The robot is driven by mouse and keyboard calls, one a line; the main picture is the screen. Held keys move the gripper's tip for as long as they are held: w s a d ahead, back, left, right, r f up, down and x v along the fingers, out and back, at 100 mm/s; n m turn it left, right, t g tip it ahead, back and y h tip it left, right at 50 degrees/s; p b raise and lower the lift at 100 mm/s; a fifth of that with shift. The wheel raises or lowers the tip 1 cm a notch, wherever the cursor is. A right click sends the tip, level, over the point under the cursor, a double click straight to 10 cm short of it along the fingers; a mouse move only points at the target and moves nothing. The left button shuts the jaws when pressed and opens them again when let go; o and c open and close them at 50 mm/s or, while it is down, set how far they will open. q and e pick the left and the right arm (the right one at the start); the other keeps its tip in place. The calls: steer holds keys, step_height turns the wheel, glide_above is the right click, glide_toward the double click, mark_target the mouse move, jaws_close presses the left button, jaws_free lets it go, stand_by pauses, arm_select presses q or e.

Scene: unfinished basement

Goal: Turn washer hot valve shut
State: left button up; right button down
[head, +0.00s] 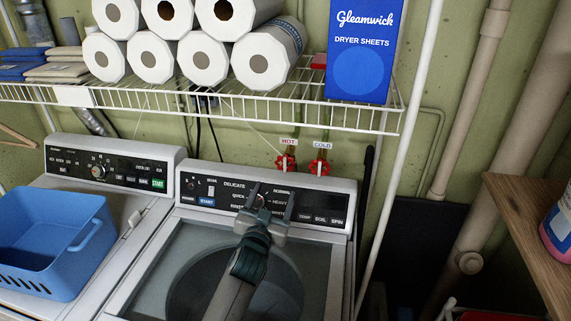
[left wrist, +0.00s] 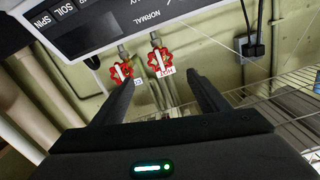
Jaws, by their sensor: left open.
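The washer hot valve (head: 286,163) is a red handwheel under a HOT tag on the back wall, just above the washer's control panel. The red cold valve (head: 319,167) is to its right under a COLD tag. My left gripper (head: 271,192) is open and empty over the control panel, in front of and below the hot valve, apart from it in the head view. In the left wrist view, which is turned over, the hot valve (left wrist: 158,62) shows between the open fingers, beyond their tips. The cold valve (left wrist: 121,73) is near the left fingertip. My right gripper is not in view.
The washer (head: 340,240) stands below the valves, with a second machine (head: 110,200) to its left bearing a blue basket (head: 50,240). A wire shelf (head: 220,112) with paper rolls and a blue box (head: 362,60) hangs above. A wooden shelf (head: 530,235) is at right.

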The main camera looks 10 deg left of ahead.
mark_target(285, 166)
arm_select(q)
steer(key=w+b, duration=0.6)
steer(key=w, duration=0.8)
steer(key=shift+w+f, duration=0.1)
steer(key=shift+w, duration=0.25)
steer(key=shift+w+b, duration=0.3)
steer(key=shift+w, duration=0.3)
steer(key=c, duration=1)
